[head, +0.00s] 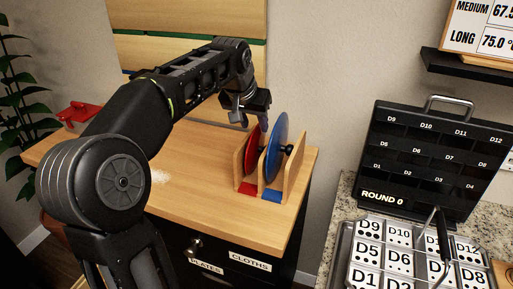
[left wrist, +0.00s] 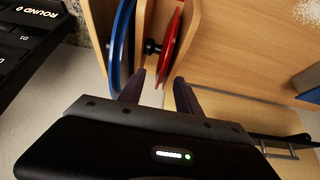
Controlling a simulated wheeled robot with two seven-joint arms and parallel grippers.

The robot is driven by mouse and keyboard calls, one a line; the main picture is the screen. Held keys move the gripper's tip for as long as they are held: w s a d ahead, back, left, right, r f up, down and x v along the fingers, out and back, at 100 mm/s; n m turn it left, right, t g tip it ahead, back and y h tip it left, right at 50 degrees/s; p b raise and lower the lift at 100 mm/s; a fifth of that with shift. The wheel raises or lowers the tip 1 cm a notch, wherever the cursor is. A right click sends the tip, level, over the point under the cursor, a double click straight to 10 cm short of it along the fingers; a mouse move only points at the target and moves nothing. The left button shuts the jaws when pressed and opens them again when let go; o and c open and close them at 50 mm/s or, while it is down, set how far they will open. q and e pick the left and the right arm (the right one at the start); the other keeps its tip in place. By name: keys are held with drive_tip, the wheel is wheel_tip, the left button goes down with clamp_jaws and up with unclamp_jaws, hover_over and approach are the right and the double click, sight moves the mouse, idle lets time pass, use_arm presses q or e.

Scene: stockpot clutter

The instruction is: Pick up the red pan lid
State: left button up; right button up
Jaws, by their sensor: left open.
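The red pan lid (head: 252,150) stands on edge in the left slot of a wooden rack (head: 290,176), next to a blue lid (head: 276,147) in the right slot. My left gripper (head: 252,118) is over the rack, close to the top of the red lid. In the left wrist view the red lid (left wrist: 171,44) shows edge-on with its black knob, ahead of and between the two open fingers (left wrist: 160,96). The blue lid (left wrist: 122,45) lies just left of the left finger there. I cannot tell whether a finger touches a lid. My right gripper is not in view.
The rack stands on a wooden cabinet top (head: 210,165) with free room to its left. A red object (head: 78,113) sits at the far left. A black board (head: 432,150) and a tray of numbered tiles (head: 405,255) stand on the right counter.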

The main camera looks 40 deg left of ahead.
sight(256, 128)
use_arm(q)
drive_tip(key=x, duration=0.3)
drive_tip(key=shift+w+a+f, duration=0.15)
drive_tip(key=shift+a+f, duration=0.05)
drive_tip(key=shift+c, duration=0.4)
clamp_jaws()
idle(1.2)
